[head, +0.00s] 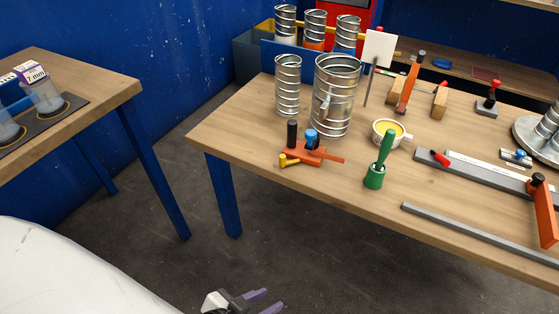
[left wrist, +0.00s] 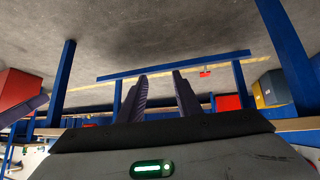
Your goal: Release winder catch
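I cannot tell for sure which part is the winder catch. At the right edge of the head view a round grey plate (head: 522,137) carries spiral metal duct, with a small blue-knobbed clamp (head: 515,156) beside it. A small stand with a red and black knob (head: 489,100) stands behind it. An orange lever with a black knob (head: 544,210) sits at the end of a long grey rail (head: 470,172). My left gripper (head: 268,300) is low in front of the table, its purple fingers apart and empty, also in the left wrist view (left wrist: 161,92). My right gripper is not seen.
The wooden table (head: 240,125) holds spiral ducts (head: 336,98), an orange clamp (head: 312,153), a green-handled tool (head: 375,178), a yellow-filled cup (head: 383,138) and a loose grey bar (head: 470,235). A second table (head: 95,75) stands left. Open floor lies between them.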

